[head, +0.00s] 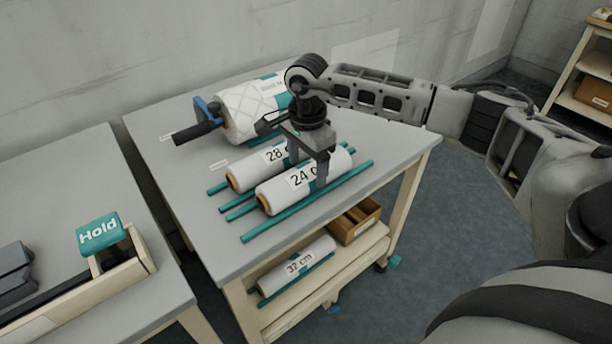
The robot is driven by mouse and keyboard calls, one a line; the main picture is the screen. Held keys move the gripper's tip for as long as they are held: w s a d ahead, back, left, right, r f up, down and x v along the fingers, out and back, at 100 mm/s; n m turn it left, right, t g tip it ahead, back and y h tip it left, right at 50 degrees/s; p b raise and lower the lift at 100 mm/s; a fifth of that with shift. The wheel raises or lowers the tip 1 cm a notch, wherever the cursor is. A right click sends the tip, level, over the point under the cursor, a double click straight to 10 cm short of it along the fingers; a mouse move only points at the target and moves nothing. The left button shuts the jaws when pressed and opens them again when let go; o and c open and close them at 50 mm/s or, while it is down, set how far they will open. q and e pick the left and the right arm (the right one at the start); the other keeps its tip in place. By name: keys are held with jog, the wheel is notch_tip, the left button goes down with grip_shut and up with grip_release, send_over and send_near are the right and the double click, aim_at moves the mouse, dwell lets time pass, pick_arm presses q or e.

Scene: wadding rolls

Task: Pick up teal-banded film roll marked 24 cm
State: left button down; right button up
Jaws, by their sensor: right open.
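The film roll marked 24 cm (284,194) lies on its side on the grey table, cradled between teal rails. It is white with a brown core end facing left, and its label is partly covered by my gripper. My right gripper (308,174) is open above the right part of this roll, pointing down, with a finger in front of the roll's side. Whether it touches the roll is unclear. The roll marked 28 cm (247,172) lies parallel just behind it. My left gripper is out of view.
A large quilted roll (243,113) with a blue and black handled tool beside it lies at the table's back. A 32 cm roll (297,268) and a wooden box (355,222) sit on the lower shelf.

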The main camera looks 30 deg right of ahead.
jog(key=shift+d+f, duration=0.1)
jog(key=shift+f, duration=1.25)
jog(key=shift+r, duration=0.1)
jog(key=c, duration=1.1)
jog(key=shift+c, duration=0.2)
